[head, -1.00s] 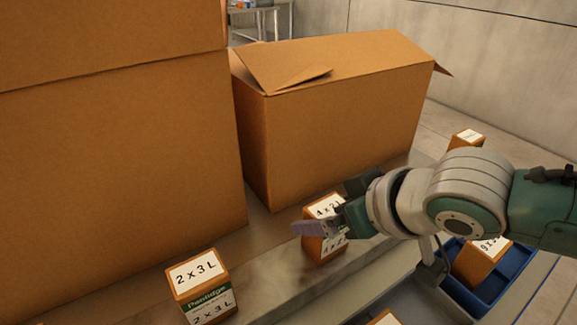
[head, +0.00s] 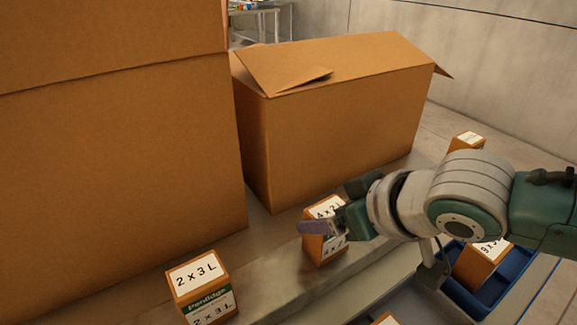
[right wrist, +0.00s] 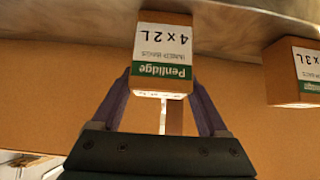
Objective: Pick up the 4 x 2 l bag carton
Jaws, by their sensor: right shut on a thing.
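The 4 x 2 L bag carton (head: 322,249) is a small brown box with white and green labels, standing on the grey metal surface. It also shows in the right wrist view (right wrist: 162,55), upside down in the picture, between the fingers. My right gripper (head: 325,226) is shut on this carton, its purple fingers on either side of the carton's near end (right wrist: 163,90). The gripper and wrist hide part of the carton in the head view. My left gripper is not in view.
A 2 x 3 L carton (head: 201,287) stands to the left on the same surface. A large open cardboard box (head: 340,130) and a taller one (head: 120,170) stand behind. A blue tray (head: 505,281) with a carton (head: 480,262) lies at right, under my arm.

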